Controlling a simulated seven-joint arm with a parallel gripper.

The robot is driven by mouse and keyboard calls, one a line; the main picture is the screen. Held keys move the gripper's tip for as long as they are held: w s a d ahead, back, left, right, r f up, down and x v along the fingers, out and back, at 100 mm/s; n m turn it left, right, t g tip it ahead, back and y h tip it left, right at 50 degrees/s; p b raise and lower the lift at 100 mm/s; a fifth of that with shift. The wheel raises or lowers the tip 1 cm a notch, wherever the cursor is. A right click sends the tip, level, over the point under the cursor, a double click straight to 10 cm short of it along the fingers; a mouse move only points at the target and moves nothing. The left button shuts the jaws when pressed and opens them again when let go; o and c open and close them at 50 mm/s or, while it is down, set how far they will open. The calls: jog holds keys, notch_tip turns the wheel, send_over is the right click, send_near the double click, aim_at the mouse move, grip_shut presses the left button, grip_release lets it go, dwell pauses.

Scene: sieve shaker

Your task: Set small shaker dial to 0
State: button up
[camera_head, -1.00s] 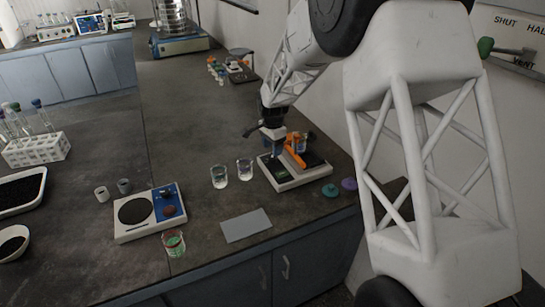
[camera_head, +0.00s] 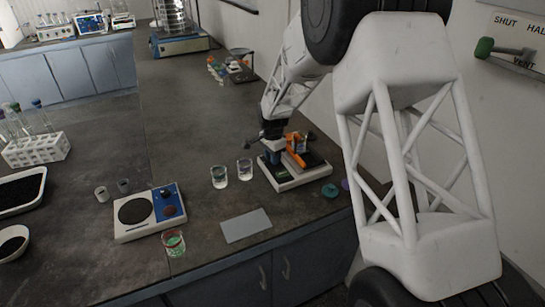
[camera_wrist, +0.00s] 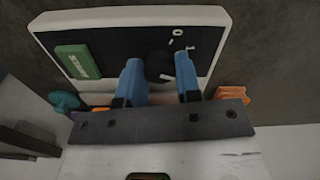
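The small shaker (camera_head: 287,184) is a pale box with a black top, standing on the bench at centre right. In the head view my gripper (camera_head: 275,152) is low over the shaker, and the dial is hidden.
Two glass beakers (camera_head: 219,176) (camera_head: 245,169) are just left. A teal disc (camera_head: 330,190) lies to the right. A hotplate-like device (camera_head: 150,211) and a grey plate (camera_head: 246,225) are nearer the front.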

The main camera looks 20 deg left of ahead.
jog(key=c, duration=0.3)
jog(key=shift+n, duration=0.4)
jog(key=n, duration=1)
jog(key=shift+n, duration=0.3)
jog(key=n, duration=0.4)
jog(key=shift+n, duration=0.4)
